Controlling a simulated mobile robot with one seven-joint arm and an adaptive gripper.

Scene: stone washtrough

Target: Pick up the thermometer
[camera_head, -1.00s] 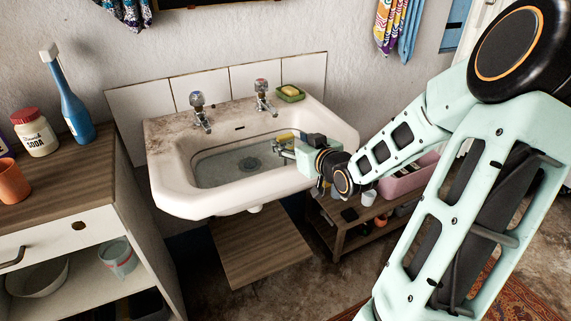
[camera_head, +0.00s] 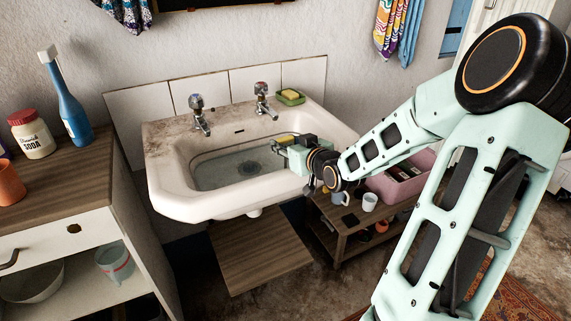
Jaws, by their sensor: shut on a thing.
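My gripper (camera_head: 277,147) reaches over the right rim of the white sink (camera_head: 178,198), with its fingertips over the basin. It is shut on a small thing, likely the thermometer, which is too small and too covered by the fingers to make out. A small yellow thing (camera_head: 287,137) shows just behind the gripper at the basin's right side. I cannot tell whether the gripper touches it. The basin holds clear water (camera_head: 220,172) around a dark drain.
Two taps, the left (camera_head: 200,115) and the right (camera_head: 263,101), stand at the sink's back. A green soap dish (camera_head: 290,98) sits at the back right corner. A low wooden shelf with a pink tub (camera_head: 397,184) and a mug (camera_head: 370,201) is below my arm. A wooden counter (camera_head: 60,190) stands at left.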

